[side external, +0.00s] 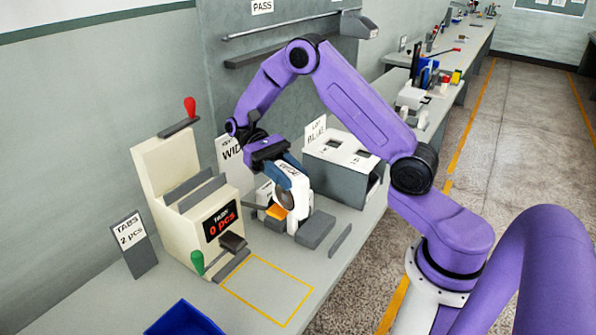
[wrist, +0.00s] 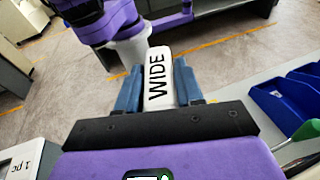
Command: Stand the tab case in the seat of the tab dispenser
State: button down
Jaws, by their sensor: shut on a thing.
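The tab case (side external: 291,181) is a white piece lettered WIDE with a round grey disc on its side, and it looks upright. My gripper (side external: 282,166) is shut on its top from above. In the wrist view, the case (wrist: 158,82) sits between the two blue fingers of my gripper (wrist: 157,90). The tab dispenser (side external: 158,165) looks to be the cream machine on the left, with a display reading 0 pcs and grey ledges. The case is to the right of it and apart from it. I cannot tell whether the case's lower end touches the things below.
A grey-white box (side external: 343,160) stands behind. A TABS 2 pcs sign (side external: 134,246) and blue bin (side external: 186,319) are at left. The yellow-outlined bench area (side external: 268,290) is clear.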

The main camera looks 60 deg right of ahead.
jog(key=w+a+r+m+t+y, duration=0.5)
jog(key=w+a+m+t+y, duration=0.25)
jog(key=a+m+y, duration=0.2)
jog(key=w+a+r+m+t+y, duration=0.1)
jog(key=w+r+m+t, duration=0.4)
jog(key=w, duration=0.5)
notch_tip(320, 180, up, 3)
jog(key=t+y, duration=0.1)
jog(key=t, duration=0.1)
jog(key=shift+w+t, duration=0.35)
jog(key=shift+w, duration=0.05)
jog(key=shift+f+m, duration=0.1)
jog(key=shift+m, duration=0.15)
jog(key=shift+f, duration=2.85)
jog(key=shift+f, duration=2.1)
jog(key=c, duration=0.6)
grip_release()
jog(key=shift+c, duration=0.2)
jog(key=shift+d, duration=0.1)
